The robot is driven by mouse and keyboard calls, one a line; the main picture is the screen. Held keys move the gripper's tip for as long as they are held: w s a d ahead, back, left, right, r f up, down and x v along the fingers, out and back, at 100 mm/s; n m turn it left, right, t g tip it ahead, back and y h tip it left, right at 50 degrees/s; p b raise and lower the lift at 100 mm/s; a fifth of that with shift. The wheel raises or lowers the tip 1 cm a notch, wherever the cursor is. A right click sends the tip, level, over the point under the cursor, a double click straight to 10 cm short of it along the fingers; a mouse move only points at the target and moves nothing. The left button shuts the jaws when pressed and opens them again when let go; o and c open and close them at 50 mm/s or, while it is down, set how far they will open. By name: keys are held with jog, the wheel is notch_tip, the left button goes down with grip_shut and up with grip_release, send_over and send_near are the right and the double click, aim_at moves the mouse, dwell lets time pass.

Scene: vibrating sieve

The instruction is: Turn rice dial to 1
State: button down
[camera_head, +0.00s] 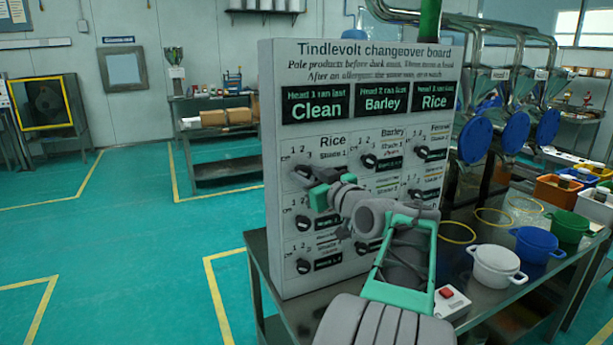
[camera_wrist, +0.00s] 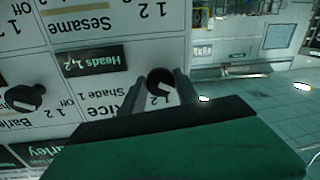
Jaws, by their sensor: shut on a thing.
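The changeover board (camera_head: 360,50) stands upright on a metal table in the head view. The Rice dial (camera_wrist: 160,80) is a round black knob, seen upside down in the wrist view beside the label "Rice Shade 1". My gripper (camera_wrist: 163,90) is shut on it, one finger on each side.
The Barley dial (camera_head: 370,161) is to the right, with more dials below. A white pot (camera_head: 496,266), a blue pot (camera_head: 537,245) and a red-button box (camera_head: 449,300) stand on the table right of the board. Floor left of the table is clear.

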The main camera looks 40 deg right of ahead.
jog(key=shift+m, duration=0.3)
jog(key=m+b, duration=0.1)
jog(key=m, duration=0.2)
jog(key=shift+a+f, duration=0.1)
jog(key=shift+m+t+h, duration=0.3)
jog(key=shift+m+h, duration=0.1)
jog(key=shift+m, duration=1.8)
jog(key=c, duration=0.9)
grip_release()
